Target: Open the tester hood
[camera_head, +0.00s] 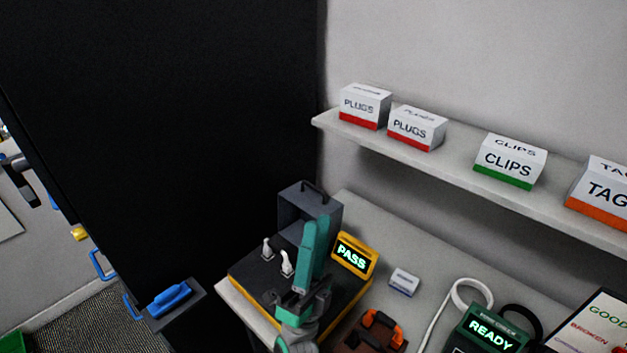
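The tester is a black-topped unit with a yellow base (247,295) on the bench, and its yellow-framed display (354,254) reads PASS. Its grey hood (291,212) stands upright at the back edge, with a dark handle on top; it looks raised. Two white plugs (286,264) stand uncovered on the black top.
A shelf (455,165) with white boxes of plugs, clips and tags runs above the bench. A small white box (404,282), a brown holder with an orange item (382,327) and a READY device (490,330) lie right. A tall black panel (190,130) borders the left.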

